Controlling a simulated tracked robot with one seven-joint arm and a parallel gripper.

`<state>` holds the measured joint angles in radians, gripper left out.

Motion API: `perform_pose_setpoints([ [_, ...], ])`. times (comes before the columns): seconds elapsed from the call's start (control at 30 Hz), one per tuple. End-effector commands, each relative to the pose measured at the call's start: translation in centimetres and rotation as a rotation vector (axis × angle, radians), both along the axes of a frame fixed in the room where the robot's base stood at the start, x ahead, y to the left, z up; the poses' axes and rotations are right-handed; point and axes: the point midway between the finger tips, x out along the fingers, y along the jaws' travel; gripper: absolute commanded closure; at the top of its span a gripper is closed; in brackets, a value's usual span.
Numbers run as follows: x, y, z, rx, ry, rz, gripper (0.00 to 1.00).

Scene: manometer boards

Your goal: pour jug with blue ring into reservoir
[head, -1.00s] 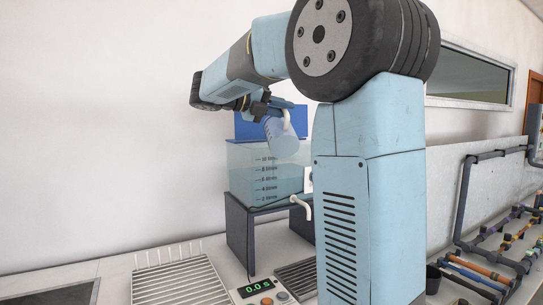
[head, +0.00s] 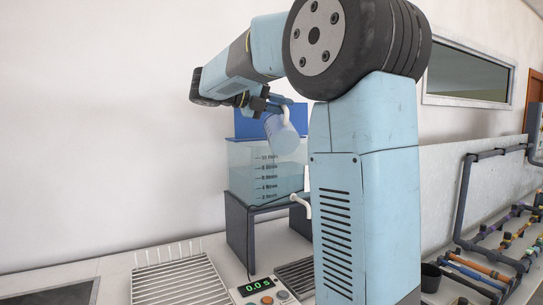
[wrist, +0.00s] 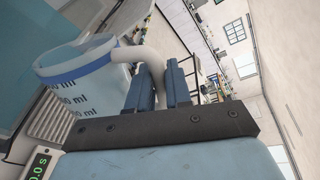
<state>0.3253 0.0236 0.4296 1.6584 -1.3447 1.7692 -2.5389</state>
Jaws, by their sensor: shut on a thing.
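The jug with the blue ring (head: 281,133) is tilted over the top of the clear reservoir (head: 265,183), which stands on a dark stand and has volume marks and liquid inside. My gripper (head: 264,101) is shut on the jug's white handle. In the wrist view the jug (wrist: 88,75) shows its blue band near the rim and ml marks, and my gripper's fingers (wrist: 160,85) close on the handle. I cannot tell whether liquid is leaving the jug.
A dark stand (head: 239,237) holds the reservoir. A white outlet pipe (head: 301,203) points forward from it. A display box (head: 258,288) reads 0.0 s. A white rack (head: 175,278) lies at the front left. Coloured pipes (head: 480,270) and a dark cup (head: 431,277) are at right.

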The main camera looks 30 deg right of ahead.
Motion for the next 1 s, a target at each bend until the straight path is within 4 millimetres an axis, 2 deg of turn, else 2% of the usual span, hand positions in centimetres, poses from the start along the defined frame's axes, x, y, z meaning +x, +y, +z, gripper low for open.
perform_pose_setpoints([
  [1.0, 0.57, -0.31, 1.04, 0.023, 0.098, -0.001, 1.0],
])
